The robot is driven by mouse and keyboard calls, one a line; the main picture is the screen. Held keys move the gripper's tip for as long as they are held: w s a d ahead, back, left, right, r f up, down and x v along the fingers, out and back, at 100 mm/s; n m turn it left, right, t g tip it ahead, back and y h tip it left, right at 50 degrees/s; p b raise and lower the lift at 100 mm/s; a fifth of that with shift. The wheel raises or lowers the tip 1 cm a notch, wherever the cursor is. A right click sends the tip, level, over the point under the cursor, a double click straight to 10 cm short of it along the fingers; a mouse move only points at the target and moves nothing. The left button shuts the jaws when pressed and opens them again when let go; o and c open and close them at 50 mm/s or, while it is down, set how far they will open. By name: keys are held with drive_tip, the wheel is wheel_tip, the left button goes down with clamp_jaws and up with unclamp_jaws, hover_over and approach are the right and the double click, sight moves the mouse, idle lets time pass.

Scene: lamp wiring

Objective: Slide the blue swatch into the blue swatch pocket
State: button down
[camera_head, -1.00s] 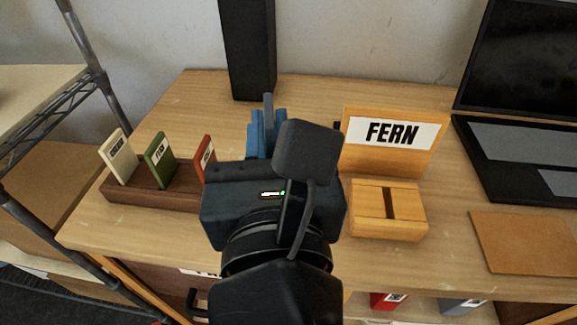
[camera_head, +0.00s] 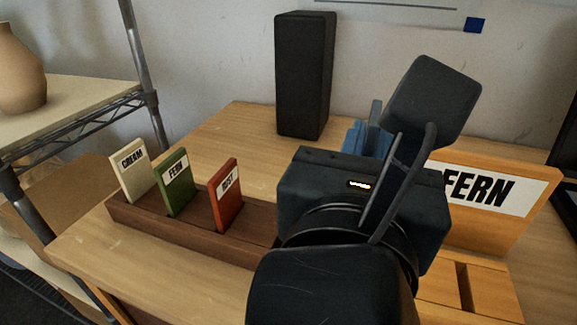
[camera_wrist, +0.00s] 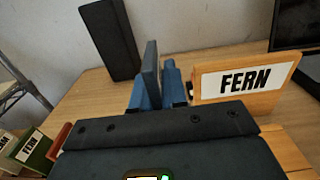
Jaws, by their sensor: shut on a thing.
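My gripper (camera_wrist: 158,92) has blue fingers and is shut on a thin slate-blue swatch (camera_wrist: 150,68), which stands up edge-on between them in the wrist view. In the head view my wrist hides most of the gripper; the swatch's top (camera_head: 375,111) shows beside a blue finger. The dark wooden rack (camera_head: 158,229) is left of my gripper. It holds the CREAM swatch (camera_head: 133,170), the green FERN swatch (camera_head: 176,183) and a red swatch (camera_head: 227,195). Right of the red swatch the rack shows a bare stretch, partly hidden by my wrist. No blue pocket can be made out.
A FERN sign (camera_head: 495,205) stands right of my gripper, with a slotted wooden block (camera_head: 490,290) before it. A black speaker (camera_head: 305,75) stands at the back. A metal shelf (camera_head: 75,100) with a vase (camera_head: 20,70) is at left. Table behind the rack is clear.

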drive_tip(key=a+f, duration=0.1)
drive_tip(key=a, duration=0.1)
drive_tip(key=w+a+f, duration=0.1)
drive_tip(key=a+f, duration=0.1)
drive_tip(key=w+a+f, duration=0.1)
drive_tip(key=a, duration=0.2)
drive_tip(key=shift+f+p, duration=0.2)
drive_tip(key=shift+p, duration=0.1)
drive_tip(key=shift+f, duration=1.9)
drive_tip(key=shift+f, duration=0.1)
drive_tip(key=c, duration=1.2)
unclamp_jaws()
drive_tip(key=shift+o, duration=0.2)
drive_tip(key=shift+s, duration=0.1)
drive_tip(key=b+v, duration=0.1)
drive_tip(key=v, duration=1.1)
